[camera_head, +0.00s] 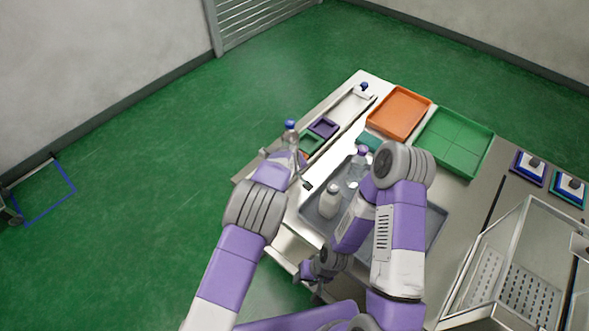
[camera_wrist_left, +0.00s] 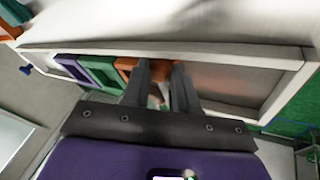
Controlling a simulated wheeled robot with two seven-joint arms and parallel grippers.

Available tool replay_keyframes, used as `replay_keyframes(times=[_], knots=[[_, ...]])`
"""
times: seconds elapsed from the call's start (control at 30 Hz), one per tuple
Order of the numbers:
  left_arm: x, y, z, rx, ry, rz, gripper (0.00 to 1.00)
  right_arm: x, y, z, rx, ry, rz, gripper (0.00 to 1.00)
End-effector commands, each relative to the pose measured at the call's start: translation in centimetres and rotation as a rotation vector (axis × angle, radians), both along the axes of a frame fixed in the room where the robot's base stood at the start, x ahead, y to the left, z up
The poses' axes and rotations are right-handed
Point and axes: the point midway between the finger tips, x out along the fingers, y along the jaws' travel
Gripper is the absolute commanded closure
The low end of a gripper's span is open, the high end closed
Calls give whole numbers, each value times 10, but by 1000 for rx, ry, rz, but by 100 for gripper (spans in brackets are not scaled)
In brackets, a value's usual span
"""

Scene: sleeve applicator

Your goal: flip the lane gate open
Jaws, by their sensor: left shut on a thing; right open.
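The lane (camera_head: 338,117) is a long pale channel along the table's left side. It also shows in the left wrist view (camera_wrist_left: 227,52). I cannot make out the lane gate for certain. My left gripper (camera_wrist_left: 160,78) reaches into the lane beside an orange piece (camera_wrist_left: 124,65). It is shut on a small pale piece (camera_wrist_left: 155,98), mostly hidden between the fingers. In the head view my left wrist covers that spot. My right gripper (camera_head: 316,277) is open and empty, low near the table's front edge.
Purple (camera_head: 323,128) and green (camera_head: 311,141) frames sit in the lane. A grey tray (camera_head: 433,222) holds a white bottle (camera_head: 330,202) and a purple-capped bottle (camera_head: 359,165). Orange (camera_head: 399,113) and green (camera_head: 455,141) trays stand behind.

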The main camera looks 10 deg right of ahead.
Motion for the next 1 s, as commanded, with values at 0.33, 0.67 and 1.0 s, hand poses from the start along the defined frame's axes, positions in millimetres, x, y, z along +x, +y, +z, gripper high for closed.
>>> replay_keyframes(times=[0.33,0.67,1.0], knots=[[10,6,39,-145,176,1,100,0,0,14,0,0,0,57],[21,14,69,-278,349,-5,100,0,0,30,0,0,0,57],[24,17,76,-309,386,-4,100,0,0,32,0,0,0,57]])
